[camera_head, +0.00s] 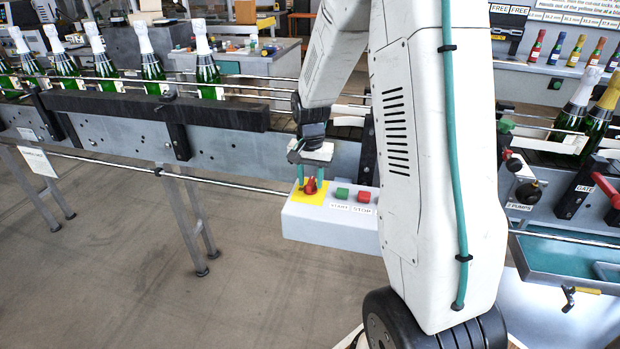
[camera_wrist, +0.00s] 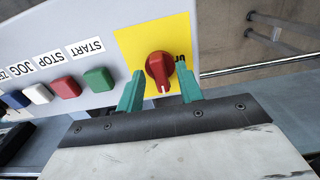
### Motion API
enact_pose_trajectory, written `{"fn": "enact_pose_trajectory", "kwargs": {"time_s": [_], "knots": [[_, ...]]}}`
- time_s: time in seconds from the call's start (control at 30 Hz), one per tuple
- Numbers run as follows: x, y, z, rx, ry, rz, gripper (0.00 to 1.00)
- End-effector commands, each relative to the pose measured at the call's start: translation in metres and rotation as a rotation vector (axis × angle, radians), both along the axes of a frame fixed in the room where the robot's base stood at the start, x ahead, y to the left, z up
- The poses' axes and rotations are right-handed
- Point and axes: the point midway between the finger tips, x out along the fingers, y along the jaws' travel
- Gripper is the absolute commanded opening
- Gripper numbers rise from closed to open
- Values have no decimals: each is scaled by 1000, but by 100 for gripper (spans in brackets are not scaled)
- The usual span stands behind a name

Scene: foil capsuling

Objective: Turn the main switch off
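The main switch is a red rotary knob (camera_head: 310,186) on a yellow plate (camera_head: 298,196) at the left end of a grey control box. The knob (camera_wrist: 160,70) also shows in the wrist view, its white mark pointing down the picture toward my gripper's palm. Lettering beside it is partly hidden by a finger. My gripper (camera_head: 310,181) reaches down over the knob. In the wrist view its two teal fingers stand on either side of the knob, with yellow plate showing between each finger and the knob. It is open and holds nothing.
A green START button (camera_head: 342,193) and a red STOP button (camera_head: 364,197) sit right of the knob; white and blue buttons show in the wrist view. The box hangs at the conveyor (camera_head: 150,125), which carries green bottles (camera_head: 152,68). Floor in front is clear.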

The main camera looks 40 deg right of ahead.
Motion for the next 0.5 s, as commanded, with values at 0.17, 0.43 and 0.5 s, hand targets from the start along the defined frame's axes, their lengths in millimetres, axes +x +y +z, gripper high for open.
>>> {"fn": "enact_pose_trajectory", "kwargs": {"time_s": [0.17,0.43,0.5], "knots": [[0,0,0,0,0,0,36],[0,0,0,0,0,0,0],[0,0,0,0,0,2,0]]}}
